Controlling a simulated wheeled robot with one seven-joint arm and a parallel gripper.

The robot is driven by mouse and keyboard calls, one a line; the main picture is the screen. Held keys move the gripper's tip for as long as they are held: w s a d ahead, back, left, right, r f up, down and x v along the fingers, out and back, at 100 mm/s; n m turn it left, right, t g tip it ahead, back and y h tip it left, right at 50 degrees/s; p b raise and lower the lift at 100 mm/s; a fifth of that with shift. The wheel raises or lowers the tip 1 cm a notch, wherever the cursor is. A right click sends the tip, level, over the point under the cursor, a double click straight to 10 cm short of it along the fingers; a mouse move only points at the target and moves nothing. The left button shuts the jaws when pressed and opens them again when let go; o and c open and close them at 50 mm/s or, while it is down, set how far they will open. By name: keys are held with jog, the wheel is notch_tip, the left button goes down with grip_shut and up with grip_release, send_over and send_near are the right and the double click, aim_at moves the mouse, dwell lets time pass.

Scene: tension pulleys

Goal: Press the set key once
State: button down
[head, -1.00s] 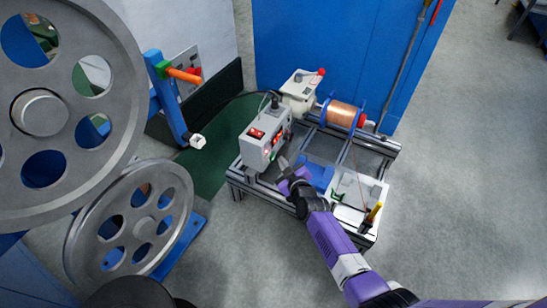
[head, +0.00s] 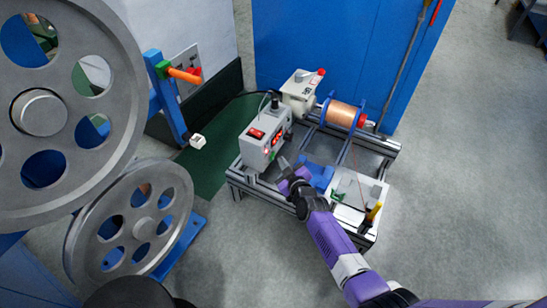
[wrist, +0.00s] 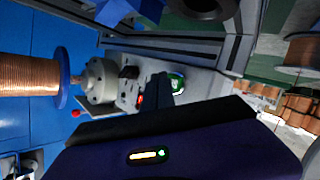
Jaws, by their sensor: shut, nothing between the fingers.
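The control box (head: 262,142) is a light grey box with a red rocker switch (head: 257,133) on top and a red lit display (head: 277,141) on its sloped face. Small keys sit low on that face; the set key cannot be made out among them. My gripper (head: 284,163) is shut and empty, with its tips close to the lower front of the box; contact cannot be told. In the wrist view, the dark fingertips (wrist: 160,88) cover part of the box face, between a red light (wrist: 140,99) and a green-ringed round part (wrist: 177,84).
The box stands on an aluminium frame (head: 262,196) beside a motor (head: 299,92) and a copper wire spool (head: 344,115). A white tray (head: 372,187) and a blue part lie right of my gripper. Large grey pulleys (head: 145,226) stand at left.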

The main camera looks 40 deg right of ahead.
jog(key=shift+w+r, duration=0.1)
jog(key=shift+w, duration=0.05)
jog(key=shift+w+a+p, duration=0.1)
jog(key=shift+w+p, duration=0.15)
jog(key=shift+p, duration=0.15)
jog(key=shift+w+a+p, duration=0.15)
jog(key=shift+w+p, duration=0.2)
jog(key=shift+w, duration=0.1)
dwell(0.7)
jog(key=shift+s+d+b, duration=0.25)
jog(key=shift+s+b, duration=0.5)
jog(key=shift+s, duration=0.1)
